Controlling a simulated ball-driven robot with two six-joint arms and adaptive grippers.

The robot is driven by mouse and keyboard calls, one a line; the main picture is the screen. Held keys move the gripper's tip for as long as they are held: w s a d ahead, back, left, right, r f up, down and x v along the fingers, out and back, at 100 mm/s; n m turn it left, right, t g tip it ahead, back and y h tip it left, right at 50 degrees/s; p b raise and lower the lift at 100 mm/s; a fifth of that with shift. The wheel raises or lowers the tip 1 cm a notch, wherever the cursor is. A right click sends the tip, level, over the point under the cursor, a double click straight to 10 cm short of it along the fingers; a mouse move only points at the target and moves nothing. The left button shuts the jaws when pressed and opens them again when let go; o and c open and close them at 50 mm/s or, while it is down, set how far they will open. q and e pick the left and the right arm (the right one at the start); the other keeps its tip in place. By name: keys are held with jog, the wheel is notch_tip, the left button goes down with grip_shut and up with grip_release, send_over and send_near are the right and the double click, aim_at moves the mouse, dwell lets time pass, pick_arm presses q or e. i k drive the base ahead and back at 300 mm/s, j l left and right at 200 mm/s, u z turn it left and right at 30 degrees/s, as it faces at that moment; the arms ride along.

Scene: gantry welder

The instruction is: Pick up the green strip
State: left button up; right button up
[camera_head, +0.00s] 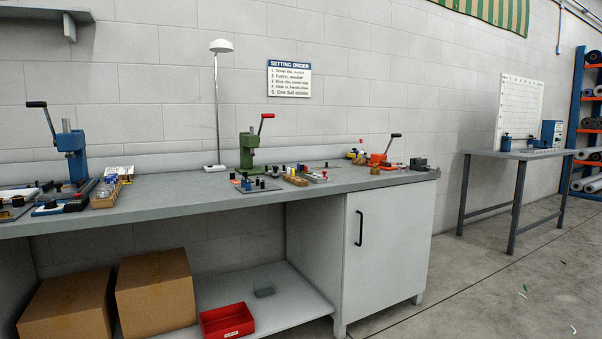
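All are too small to make out well. Neither of my grippers is in view.
A long grey workbench (165,187) with hand presses and small parts runs along the wall. Its white cabinet (385,255) stands left of the open floor (470,295). A grey table (535,154) and a rack of rolls (577,100) stand at the right.

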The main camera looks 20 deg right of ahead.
aim_at(302, 171)
jog(key=i+l+u, duration=0.15)
jog(key=u, duration=0.25)
jog(key=l+u, duration=0.4)
jog(key=i+j, duration=0.05)
jog(key=j, duration=0.05)
